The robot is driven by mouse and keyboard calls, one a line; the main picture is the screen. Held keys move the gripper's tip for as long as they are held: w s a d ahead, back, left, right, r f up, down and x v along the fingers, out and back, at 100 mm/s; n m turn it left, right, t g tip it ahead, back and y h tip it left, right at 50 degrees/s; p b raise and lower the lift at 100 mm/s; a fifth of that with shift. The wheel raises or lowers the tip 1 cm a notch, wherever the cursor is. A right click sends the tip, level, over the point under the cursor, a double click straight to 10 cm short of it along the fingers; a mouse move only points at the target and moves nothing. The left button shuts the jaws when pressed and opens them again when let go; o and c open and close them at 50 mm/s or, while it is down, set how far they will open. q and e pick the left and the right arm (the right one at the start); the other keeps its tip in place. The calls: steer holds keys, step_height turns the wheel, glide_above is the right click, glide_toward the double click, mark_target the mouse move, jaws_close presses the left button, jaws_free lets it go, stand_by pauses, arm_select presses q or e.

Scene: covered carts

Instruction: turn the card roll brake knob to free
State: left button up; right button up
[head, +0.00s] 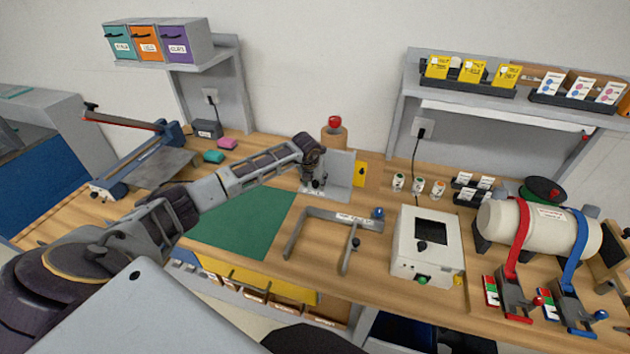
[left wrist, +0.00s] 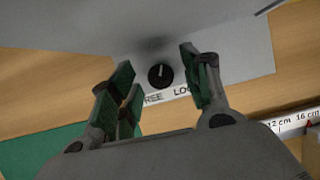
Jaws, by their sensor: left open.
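The brake knob (left wrist: 160,76) is a small round black knob with a light pointer mark, on a grey base plate (left wrist: 235,65). Printed words partly reading FREE and LOC show below it, FREE to the left. The pointer mark looks roughly upright in the picture, away from the words. My left gripper (left wrist: 158,80) is open, its green-padded fingers on either side of the knob with gaps, not visibly touching it. In the head view my left gripper (head: 314,168) hangs over the grey bracket (head: 340,175); the knob there is mostly hidden. My right gripper is not in view.
A brown roll (head: 334,137) with a red top stands behind the bracket. A grey measuring frame (head: 345,218) lies in front, its scale showing in the wrist view. A green mat (head: 240,222) lies left, a white box (head: 427,245) right.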

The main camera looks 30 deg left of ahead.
arm_select(q)
steer(key=shift+f, duration=0.1)
steer(key=c, duration=1)
steer(key=shift+c, duration=0.2)
steer(key=shift+n+b, duration=0.3)
steer(key=shift+n, duration=0.1)
steer(key=shift+d+n+y+b, duration=0.1)
steer(key=shift+n+y+b, duration=0.45)
steer(key=shift+n, duration=0.45)
steer(key=shift+g, duration=0.3)
steer(key=o, duration=1)
steer(key=shift+o, duration=0.2)
